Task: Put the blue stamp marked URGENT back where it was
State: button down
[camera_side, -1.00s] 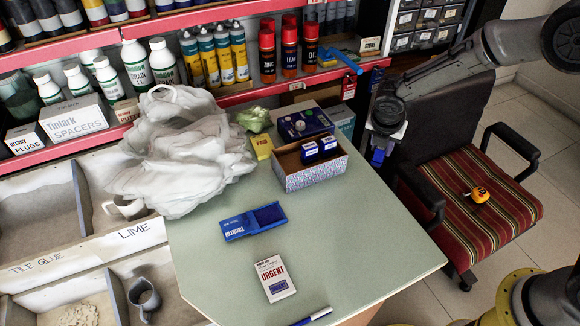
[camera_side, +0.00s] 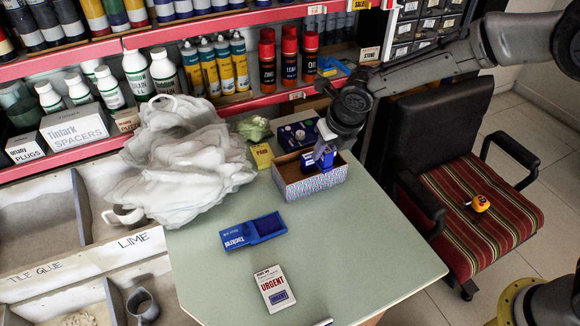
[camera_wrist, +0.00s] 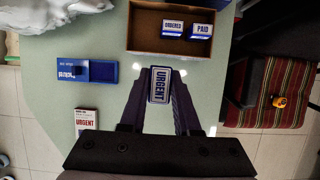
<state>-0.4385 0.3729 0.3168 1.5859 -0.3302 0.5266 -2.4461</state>
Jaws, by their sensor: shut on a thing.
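My gripper (camera_wrist: 161,98) is shut on the blue stamp marked URGENT (camera_wrist: 160,86), whose label faces the wrist camera. In the side view my gripper (camera_side: 324,153) is up at the box's right part, with the stamp partly hidden. The patterned open box (camera_side: 290,190) stands at the table's back; it also shows in the wrist view (camera_wrist: 150,47). Two other blue stamps, ORDERED (camera_wrist: 173,30) and PAID (camera_wrist: 201,32), stand in its right part in the wrist view. The box's left part is bare. The held stamp appears apart from the box floor.
A blue ink pad (camera_side: 253,231) lies open on the green table (camera_side: 370,250), with a white URGENT card (camera_side: 274,287) in front. A white plastic bag (camera_side: 185,160) is left of the box. A yellow pad (camera_side: 262,155) and dark blue box (camera_side: 298,134) stand behind.

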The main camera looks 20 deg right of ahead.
jog(key=w+a+f, duration=0.1)
jog(key=w+f, duration=0.1)
jog(key=w, duration=0.1)
jog(key=w+a+f, duration=0.1)
jog(key=w+f, duration=0.2)
jog(key=w+a+f, duration=0.1)
jog(key=w+f, duration=0.1)
jog(key=w, duration=0.1)
jog(key=shift+w+a+f, duration=0.25)
jog(key=shift+a+f, duration=0.05)
jog(key=shift+f, duration=0.05)
jog(key=shift+w+a+f, duration=0.1)
jog(key=shift+w+f, duration=0.15)
jog(key=shift+f, duration=1.65)
jog(key=shift+f, duration=0.15)
jog(key=c, duration=0.9)
grip_release()
